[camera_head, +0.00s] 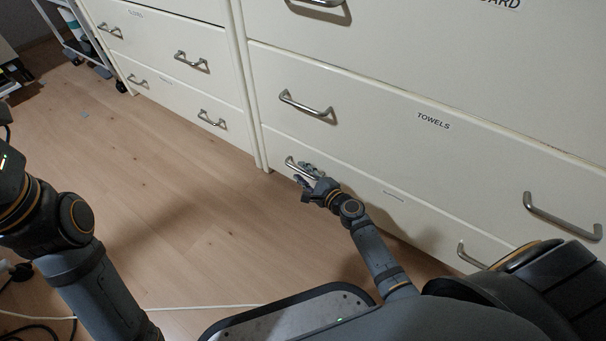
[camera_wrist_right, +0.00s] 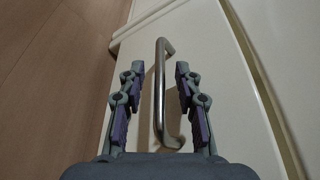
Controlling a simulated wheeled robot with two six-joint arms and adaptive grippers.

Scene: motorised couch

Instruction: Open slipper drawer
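The bottom drawer (camera_head: 365,205) below the one marked TOWELS is shut flush with the cabinet front. Its small label (camera_head: 393,195) is too small to read, so I cannot tell whether it names slippers. This drawer has two bar handles, a left one (camera_head: 298,168) and a right one (camera_head: 470,256). My right gripper (camera_head: 306,176) is at the left handle. In the right wrist view my right gripper (camera_wrist_right: 157,80) is open, with one finger on each side of the metal bar handle (camera_wrist_right: 160,95) and a gap to both. My left gripper is outside the picture.
The TOWELS drawer (camera_head: 430,135) is shut above. Another cabinet (camera_head: 175,75) with shut drawers stands to the left, and a wheeled cart (camera_head: 75,40) stands at the far left. The wooden floor (camera_head: 190,205) before the cabinets is mostly clear. A pale cable (camera_head: 200,307) lies near my base.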

